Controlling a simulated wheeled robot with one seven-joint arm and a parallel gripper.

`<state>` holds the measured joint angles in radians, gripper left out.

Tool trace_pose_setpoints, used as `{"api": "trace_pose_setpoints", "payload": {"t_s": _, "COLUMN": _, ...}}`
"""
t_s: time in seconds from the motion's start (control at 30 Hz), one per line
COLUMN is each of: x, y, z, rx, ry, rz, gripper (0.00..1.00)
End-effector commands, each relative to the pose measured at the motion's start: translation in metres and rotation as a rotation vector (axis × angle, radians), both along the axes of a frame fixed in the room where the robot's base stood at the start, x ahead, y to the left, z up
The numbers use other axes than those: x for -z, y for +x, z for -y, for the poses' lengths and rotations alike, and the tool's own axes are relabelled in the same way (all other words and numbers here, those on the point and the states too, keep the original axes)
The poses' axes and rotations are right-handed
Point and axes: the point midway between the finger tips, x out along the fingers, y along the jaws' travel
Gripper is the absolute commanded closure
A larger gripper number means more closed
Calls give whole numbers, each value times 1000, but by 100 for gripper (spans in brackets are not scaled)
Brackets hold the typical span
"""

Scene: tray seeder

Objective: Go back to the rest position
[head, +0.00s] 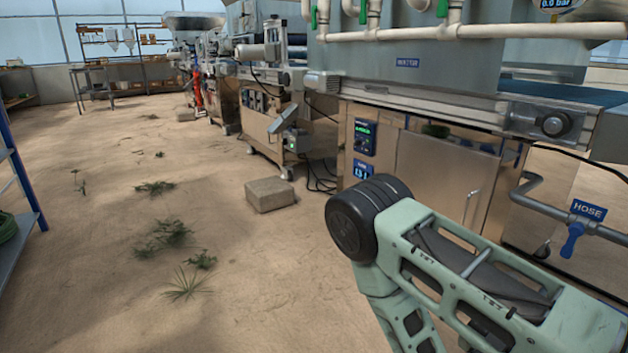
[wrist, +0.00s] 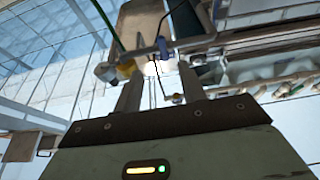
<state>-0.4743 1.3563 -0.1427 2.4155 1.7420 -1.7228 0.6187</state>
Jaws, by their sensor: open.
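My gripper (wrist: 158,76) shows in the wrist view with its two fingers apart and nothing between them. It points up toward the roof glazing and the raised parts of the machine line. In the head view my green arm, with a dark round joint, is bent at the lower right, in front of the machine marked WATER. My gripper is out of the head view.
The watering machine (head: 420,160) stands close on the right, with a blue-handled hose valve (head: 572,240) beside my arm. A concrete block (head: 270,195) lies on the floor near cables. A shelf rack (head: 22,190) is at the left edge. Sandy floor with weeds is open at centre left.

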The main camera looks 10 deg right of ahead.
Motion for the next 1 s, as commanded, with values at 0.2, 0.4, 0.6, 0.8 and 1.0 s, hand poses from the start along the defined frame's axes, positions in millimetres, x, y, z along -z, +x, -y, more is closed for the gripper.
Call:
{"api": "trace_pose_setpoints", "payload": {"t_s": 0.2, "x": 26, "y": 31, "z": -20, "rx": -16, "ry": 419, "rz": -69, "gripper": 59}}
{"api": "trace_pose_setpoints", "payload": {"t_s": 0.4, "x": 49, "y": 73, "z": -108, "rx": -185, "ry": 941, "rz": -299, "gripper": 59}}
{"api": "trace_pose_setpoints", "payload": {"t_s": 0.6, "x": 16, "y": 80, "z": -227, "rx": -498, "ry": 1274, "rz": -654, "gripper": 59}}
{"api": "trace_pose_setpoints", "payload": {"t_s": 0.8, "x": -58, "y": 36, "z": -319, "rx": -876, "ry": 1332, "rz": -1102, "gripper": 59}}
{"api": "trace_pose_setpoints", "payload": {"t_s": 1.0, "x": -126, "y": -33, "z": -345, "rx": -1154, "ry": 1114, "rz": -1547, "gripper": 59}}
